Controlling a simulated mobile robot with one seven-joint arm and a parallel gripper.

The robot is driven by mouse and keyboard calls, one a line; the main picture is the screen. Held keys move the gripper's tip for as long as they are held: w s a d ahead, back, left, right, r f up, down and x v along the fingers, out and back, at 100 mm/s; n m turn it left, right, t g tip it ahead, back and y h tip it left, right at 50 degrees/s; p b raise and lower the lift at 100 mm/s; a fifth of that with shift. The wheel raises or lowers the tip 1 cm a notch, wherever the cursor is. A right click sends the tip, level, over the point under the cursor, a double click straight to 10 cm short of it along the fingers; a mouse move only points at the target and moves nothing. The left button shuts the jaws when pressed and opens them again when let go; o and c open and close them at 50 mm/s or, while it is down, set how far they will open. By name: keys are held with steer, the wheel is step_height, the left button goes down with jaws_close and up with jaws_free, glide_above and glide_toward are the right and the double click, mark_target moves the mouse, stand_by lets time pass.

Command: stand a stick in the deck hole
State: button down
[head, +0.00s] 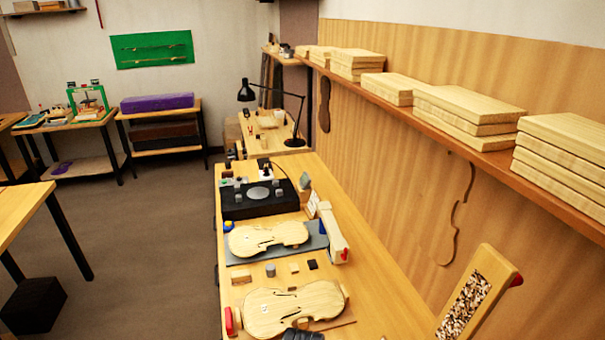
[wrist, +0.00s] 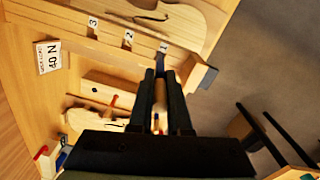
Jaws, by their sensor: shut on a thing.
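A pale wooden block (wrist: 115,90) to the left of the fingers shows a small dark hole (wrist: 95,90); I cannot tell if this is the deck hole. In the head view only a dark part, probably of my gripper (head: 302,335), shows at the bottom edge, beside the near violin plate.
A violin plate (head: 290,310) lies at the bench's near end, another plate (head: 268,237) on a grey mat behind it. Small blocks (head: 270,270) sit between them. A shelf with planks (head: 465,105) runs along the right wall.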

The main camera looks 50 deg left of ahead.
steer(key=shift+r, duration=1.6)
steer(key=shift+f+b, duration=3.1)
steer(key=shift+f, duration=2)
steer(key=c, duration=0.8)
jaws_free()
step_height(320, 180, up, 11)
steer(key=shift+r+p, duration=0.2)
steer(key=shift+p, duration=0.25)
steer(key=shift+r+p, duration=0.85)
steer(key=shift+p, duration=0.05)
